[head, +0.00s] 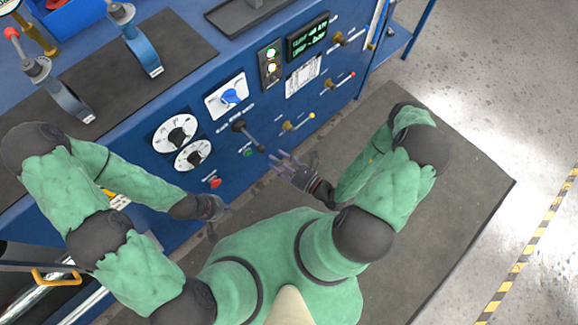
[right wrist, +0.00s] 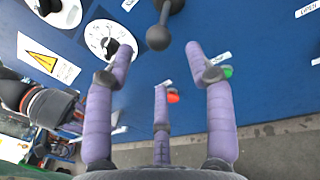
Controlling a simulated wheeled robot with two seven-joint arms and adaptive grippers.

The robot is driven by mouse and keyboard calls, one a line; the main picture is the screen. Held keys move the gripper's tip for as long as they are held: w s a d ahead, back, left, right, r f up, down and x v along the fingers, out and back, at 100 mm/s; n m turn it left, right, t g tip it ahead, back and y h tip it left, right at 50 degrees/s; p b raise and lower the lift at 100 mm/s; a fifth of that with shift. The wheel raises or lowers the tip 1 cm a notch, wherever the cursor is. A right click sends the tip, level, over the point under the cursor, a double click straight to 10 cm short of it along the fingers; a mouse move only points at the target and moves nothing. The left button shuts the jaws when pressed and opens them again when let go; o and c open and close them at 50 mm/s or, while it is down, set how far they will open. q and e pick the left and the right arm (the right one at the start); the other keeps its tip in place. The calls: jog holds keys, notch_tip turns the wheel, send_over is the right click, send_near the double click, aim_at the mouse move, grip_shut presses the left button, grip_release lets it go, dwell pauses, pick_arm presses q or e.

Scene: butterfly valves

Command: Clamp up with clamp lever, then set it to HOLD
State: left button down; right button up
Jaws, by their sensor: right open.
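A black lever with a round knob (head: 245,135) sticks out from the blue front panel; its label is too small to read, so I cannot confirm it is the clamp lever. Its knob (right wrist: 158,38) is ahead of my right gripper. My right gripper (head: 285,161) is open and empty, just right of and below the lever, apart from it. Its spread purple fingers (right wrist: 160,62) face the panel. A blue selector knob (head: 230,97) sits on a white plate above the lever; its setting is unreadable. My left gripper (head: 217,209) hangs low before the panel, its fingers unclear.
Two white dials (head: 175,133) are left of the lever. A red button (head: 214,182) and a green button (head: 247,152) sit below. Brass valves with yellow and red handles (head: 298,122) are to the right. A lit display (head: 307,37) is above. Two larger valves stand on the bench top.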

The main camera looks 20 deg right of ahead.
jog(key=shift+v, duration=2.25)
